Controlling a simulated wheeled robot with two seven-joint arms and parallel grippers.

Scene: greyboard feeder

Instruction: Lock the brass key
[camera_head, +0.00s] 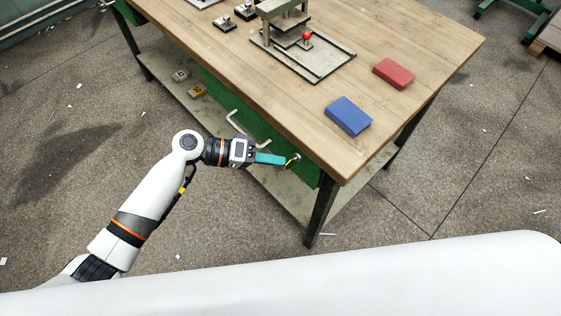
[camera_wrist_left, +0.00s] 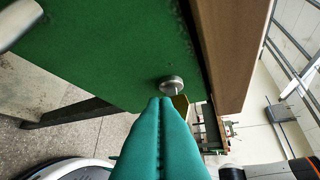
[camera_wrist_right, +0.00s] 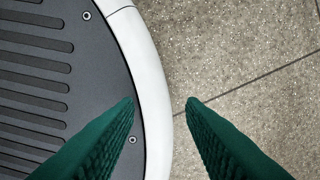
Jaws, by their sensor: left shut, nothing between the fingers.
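The brass key (camera_head: 293,161) is at a small round silver lock on the green drawer front, under the table's near edge. In the left wrist view, the key (camera_wrist_left: 181,103) shows partly behind the teal fingertips, at the silver lock (camera_wrist_left: 171,84). My left gripper (camera_head: 284,160) is shut and empty, with its tips right at the key. It also shows in the left wrist view (camera_wrist_left: 160,101); I cannot tell whether the tips touch the key. My right gripper (camera_wrist_right: 161,103) is open and empty over the floor and my base, outside the head view.
A grey drawer handle (camera_head: 236,124) sticks out from the green front, close to my left wrist. A blue box (camera_head: 348,116) and a red box (camera_head: 393,73) lie on the wooden table (camera_head: 315,130). A metal press with a red knob (camera_head: 307,36) stands farther back.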

